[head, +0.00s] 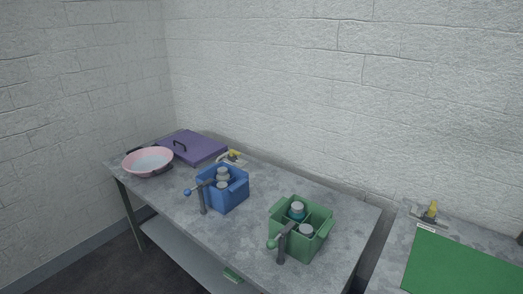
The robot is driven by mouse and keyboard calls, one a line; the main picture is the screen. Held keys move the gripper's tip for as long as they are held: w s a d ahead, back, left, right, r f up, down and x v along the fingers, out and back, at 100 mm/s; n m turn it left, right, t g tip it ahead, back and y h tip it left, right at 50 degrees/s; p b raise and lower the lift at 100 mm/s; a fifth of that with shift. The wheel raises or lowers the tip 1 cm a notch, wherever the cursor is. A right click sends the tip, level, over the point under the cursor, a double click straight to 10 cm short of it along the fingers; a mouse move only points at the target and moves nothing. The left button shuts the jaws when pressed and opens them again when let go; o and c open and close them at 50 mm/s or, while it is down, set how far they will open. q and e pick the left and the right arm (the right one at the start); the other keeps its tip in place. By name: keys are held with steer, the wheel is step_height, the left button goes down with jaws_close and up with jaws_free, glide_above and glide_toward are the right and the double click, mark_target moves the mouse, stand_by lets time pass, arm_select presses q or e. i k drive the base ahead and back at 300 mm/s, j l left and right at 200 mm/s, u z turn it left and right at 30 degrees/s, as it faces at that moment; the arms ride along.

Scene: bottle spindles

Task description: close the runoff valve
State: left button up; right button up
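Two small fittings with yellow handles are in the head view. One yellow-handled fitting (234,156) sits at the back of the left table, behind the blue crate. The other yellow-handled fitting (432,210) stands at the back edge of the right table, its yellow part pointing up. I cannot tell which of them is the runoff valve, or whether either is open or closed. Neither of my grippers is in view.
The grey left table (175,213) holds a pink basin (148,162), a purple lid (192,147), a blue crate (236,197) and a green crate (308,250). Both crates hold bottles and have knobbed levers in front. A green mat (465,268) covers part of the right table.

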mark_target(232, 153)
steer(key=i+j+z, duration=0.15)
steer(key=j+z, duration=0.15)
steer(key=i+j+z, duration=0.1)
steer(key=j+z, duration=0.45)
steer(key=i+j, duration=0.05)
steer(key=j, duration=0.05)
